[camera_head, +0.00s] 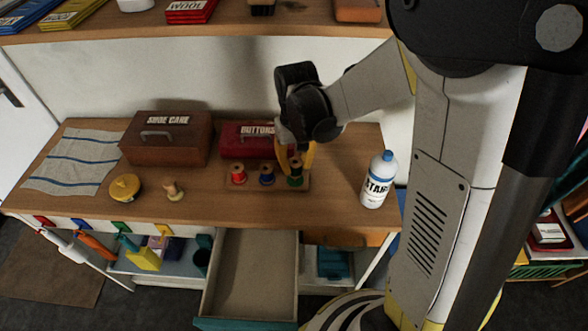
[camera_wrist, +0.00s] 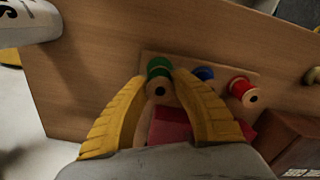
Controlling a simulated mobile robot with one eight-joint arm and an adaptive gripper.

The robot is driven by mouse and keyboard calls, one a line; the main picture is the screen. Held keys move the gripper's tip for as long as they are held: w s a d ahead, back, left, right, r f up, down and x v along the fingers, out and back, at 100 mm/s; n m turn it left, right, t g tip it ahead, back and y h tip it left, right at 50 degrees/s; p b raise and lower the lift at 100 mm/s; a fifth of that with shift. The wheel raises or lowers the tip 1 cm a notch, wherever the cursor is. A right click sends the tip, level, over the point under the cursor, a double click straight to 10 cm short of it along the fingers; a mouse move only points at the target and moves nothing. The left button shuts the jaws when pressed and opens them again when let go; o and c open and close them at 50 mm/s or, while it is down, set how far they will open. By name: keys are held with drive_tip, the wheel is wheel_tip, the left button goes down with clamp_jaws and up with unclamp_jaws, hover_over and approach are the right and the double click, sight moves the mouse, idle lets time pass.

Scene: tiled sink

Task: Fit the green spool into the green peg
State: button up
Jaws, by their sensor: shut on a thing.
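The green spool (camera_head: 294,179) is at the right end of a wooden peg board (camera_head: 222,184), in line with the other spools. My gripper (camera_head: 296,168) reaches down from above with its yellow fingers shut on it. In the wrist view the green spool (camera_wrist: 159,74) sits between the fingertips of my gripper (camera_wrist: 160,80), over the end of the board. The green peg cannot be made out separately, so I cannot tell whether the spool is around it or just above it.
A blue spool (camera_head: 267,174) and a red spool (camera_head: 238,174) stand on the board to the left. A red buttons box (camera_head: 245,137) is close behind. A white starch bottle (camera_head: 378,180) stands to the right. A brown shoe care box (camera_head: 166,138) is farther left. An open drawer (camera_head: 250,275) is below.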

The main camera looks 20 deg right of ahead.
sight(295, 172)
drive_tip(key=shift+f+b, duration=0.35)
drive_tip(key=shift+f, duration=1)
drive_tip(key=shift+f, duration=0.2)
drive_tip(key=o, duration=0.9)
drive_tip(key=shift+r, duration=0.1)
